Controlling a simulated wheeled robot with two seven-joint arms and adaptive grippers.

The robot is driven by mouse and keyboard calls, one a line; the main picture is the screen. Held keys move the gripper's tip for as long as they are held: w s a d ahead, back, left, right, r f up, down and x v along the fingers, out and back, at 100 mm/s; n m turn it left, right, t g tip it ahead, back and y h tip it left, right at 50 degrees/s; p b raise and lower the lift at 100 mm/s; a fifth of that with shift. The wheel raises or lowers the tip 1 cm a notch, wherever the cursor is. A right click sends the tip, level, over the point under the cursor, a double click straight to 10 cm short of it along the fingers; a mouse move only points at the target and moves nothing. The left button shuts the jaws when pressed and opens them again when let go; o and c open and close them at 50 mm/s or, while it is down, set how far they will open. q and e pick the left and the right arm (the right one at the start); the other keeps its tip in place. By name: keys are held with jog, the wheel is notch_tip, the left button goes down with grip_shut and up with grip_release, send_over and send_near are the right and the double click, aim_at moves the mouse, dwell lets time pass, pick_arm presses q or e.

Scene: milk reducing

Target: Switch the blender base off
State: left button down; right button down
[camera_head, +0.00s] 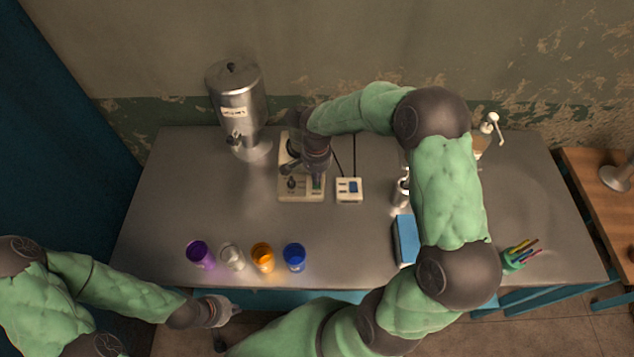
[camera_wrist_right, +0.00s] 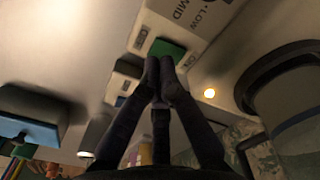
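The cream blender base (camera_head: 299,190) sits on the grey table, with a dark knob (camera_head: 291,184) on its front panel. In the right wrist view the panel (camera_wrist_right: 195,18) shows "MID" and "LOW" lettering and a green switch (camera_wrist_right: 167,50). My right gripper (camera_head: 316,177) reaches down over the right side of the base and hides part of it. In the right wrist view its fingertips (camera_wrist_right: 161,68) are together and empty, right at the green switch; I cannot tell whether they touch it. My left gripper (camera_head: 232,309) is off the table's front edge, away from the base; its finger opening is unclear.
A small white box with a blue switch (camera_head: 348,189) lies right of the base. A metal dispenser (camera_head: 237,105) stands behind left. Purple (camera_head: 200,254), clear (camera_head: 232,257), orange (camera_head: 262,256) and blue cups (camera_head: 294,257) line the front. A blue box (camera_head: 405,238) lies near my right arm.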

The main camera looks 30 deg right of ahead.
jog(key=shift+f+b, duration=1)
jog(key=shift+f, duration=0.3)
dwell(0.7)
jog(key=shift+r, duration=0.1)
jog(key=shift+r+p, duration=0.45)
jog(key=shift+r, duration=0.1)
jog(key=shift+r+p, duration=1.7)
jog(key=shift+r, duration=1.2)
jog(key=shift+s+f, duration=0.1)
